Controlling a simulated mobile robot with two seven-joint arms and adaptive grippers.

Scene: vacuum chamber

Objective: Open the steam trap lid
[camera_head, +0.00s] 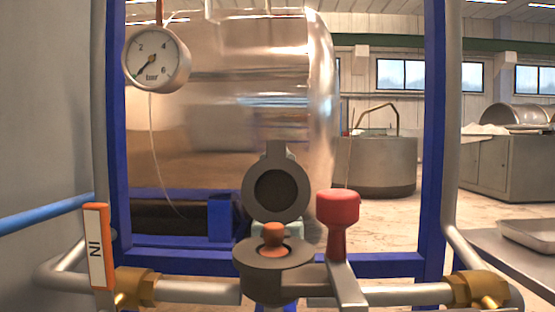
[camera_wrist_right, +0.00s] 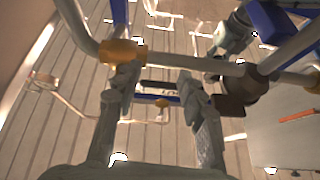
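In the head view the steam trap body (camera_head: 272,284) sits in the pipe line at the lower centre. Its round grey lid (camera_head: 247,190) stands upright behind the body, with its dark inner side facing me, so it is open. An orange-brown plug (camera_head: 274,236) shows in the body's opening. A red-handled lever (camera_head: 338,212) stands just to the right. My right gripper (camera_wrist_right: 157,82) is open and empty in the right wrist view, with pipes and the floor beyond its fingers. A dark round body (camera_wrist_right: 236,92) to its right may be the trap. My left gripper is in neither view.
Blue frame posts (camera_head: 433,130) stand on both sides. Brass fittings (camera_head: 137,286) sit on the pipe. A big metal tank (camera_head: 220,110) is behind. A grey table (camera_head: 500,258) is at right.

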